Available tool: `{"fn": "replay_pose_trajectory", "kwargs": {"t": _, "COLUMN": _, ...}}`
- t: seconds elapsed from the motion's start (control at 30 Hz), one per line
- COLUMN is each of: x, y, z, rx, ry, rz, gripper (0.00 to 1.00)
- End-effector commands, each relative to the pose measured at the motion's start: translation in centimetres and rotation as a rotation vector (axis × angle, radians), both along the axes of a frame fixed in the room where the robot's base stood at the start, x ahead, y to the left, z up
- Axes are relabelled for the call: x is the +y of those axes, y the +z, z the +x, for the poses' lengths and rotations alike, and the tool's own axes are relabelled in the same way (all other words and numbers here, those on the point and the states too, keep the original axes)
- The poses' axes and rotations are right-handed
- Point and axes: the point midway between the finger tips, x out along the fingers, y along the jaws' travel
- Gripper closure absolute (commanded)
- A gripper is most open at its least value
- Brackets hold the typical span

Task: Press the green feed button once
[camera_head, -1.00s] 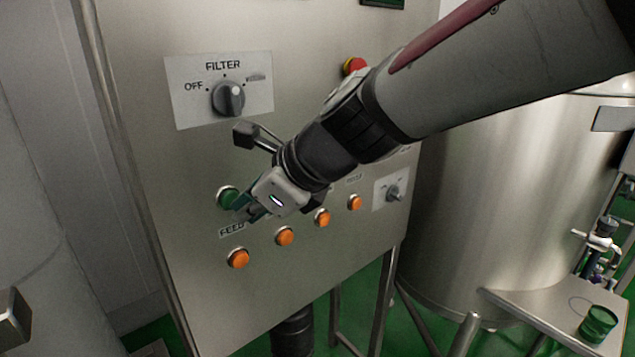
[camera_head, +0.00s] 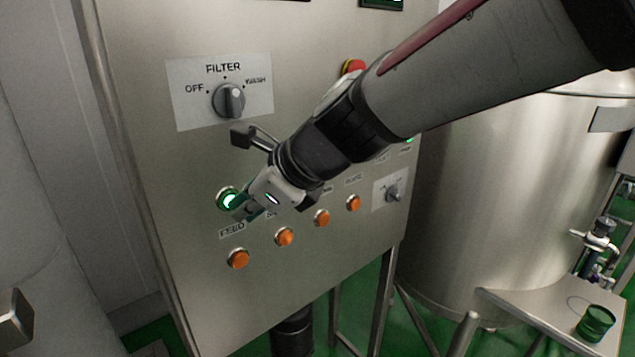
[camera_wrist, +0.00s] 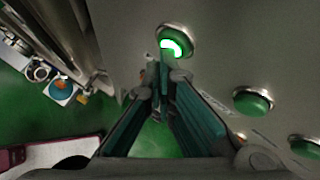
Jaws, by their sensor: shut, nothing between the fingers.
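The green feed button (camera_head: 227,200) is on the steel panel above the FEED label (camera_head: 231,230), and it is lit bright green. It also shows lit in the wrist view (camera_wrist: 175,44), in a metal ring. My gripper (camera_head: 240,207) is shut and empty, with its fingertips at the button's lower right edge. In the wrist view the closed fingertips (camera_wrist: 164,62) reach the button's lower edge. I cannot tell whether they touch it.
Several orange buttons (camera_head: 238,259) sit in a row below. Other green buttons (camera_wrist: 252,101) lie beside the feed button. A FILTER knob (camera_head: 229,100) is above, a red emergency button (camera_head: 353,67) to the right, and a steel tank (camera_head: 480,200) beyond the panel.

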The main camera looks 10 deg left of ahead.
Motion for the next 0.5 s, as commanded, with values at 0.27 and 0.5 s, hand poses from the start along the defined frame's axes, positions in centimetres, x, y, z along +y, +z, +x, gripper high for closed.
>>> {"fn": "replay_pose_trajectory", "kwargs": {"t": 0.27, "x": -0.2, "y": 0.1, "z": -0.2, "rx": -0.001, "ry": 0.0, "rz": 0.001, "gripper": 1.0}}
{"fn": "replay_pose_trajectory", "kwargs": {"t": 0.5, "x": -1.1, "y": 0.1, "z": -1.0, "rx": -0.001, "ry": 0.0, "rz": 0.001, "gripper": 1.0}}
